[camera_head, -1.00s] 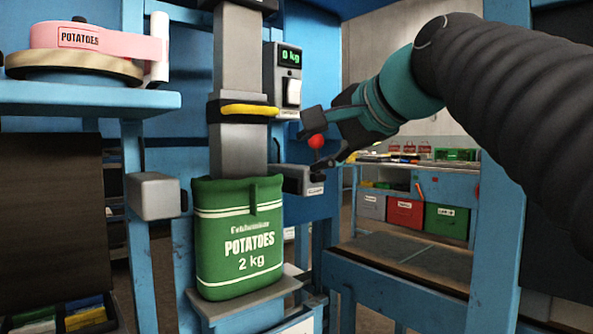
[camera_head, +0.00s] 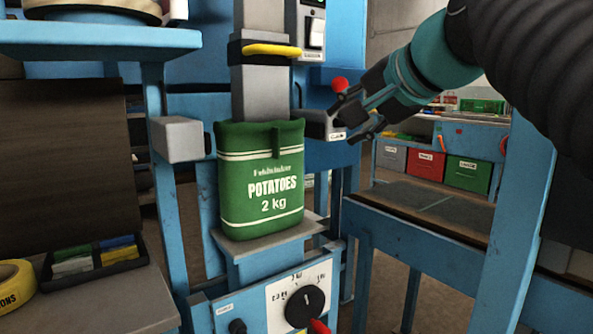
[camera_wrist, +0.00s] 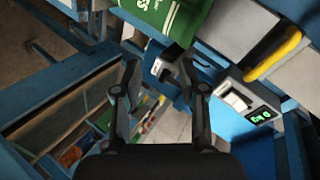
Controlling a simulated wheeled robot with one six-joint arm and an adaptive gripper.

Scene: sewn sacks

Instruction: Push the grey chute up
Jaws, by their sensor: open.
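The grey chute (camera_head: 261,85) hangs upright in the head view, with a black collar and a yellow handle (camera_head: 271,49) across its front. Its lower end meets the top of a green potato sack (camera_head: 262,190) marked 2 kg, which stands on a small grey platform (camera_head: 268,243). In the wrist view the chute (camera_wrist: 262,57) and yellow handle (camera_wrist: 274,55) lie at the upper right, apart from the fingers. My gripper (camera_head: 345,124) is open and empty, right of the chute and sack, near a red ball knob (camera_head: 340,84). The wrist view shows its fingers (camera_wrist: 160,75) spread.
A dial panel (camera_head: 300,298) is below. A blue bench (camera_head: 430,215) and upright frame stand at right. Coloured bins fill the background.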

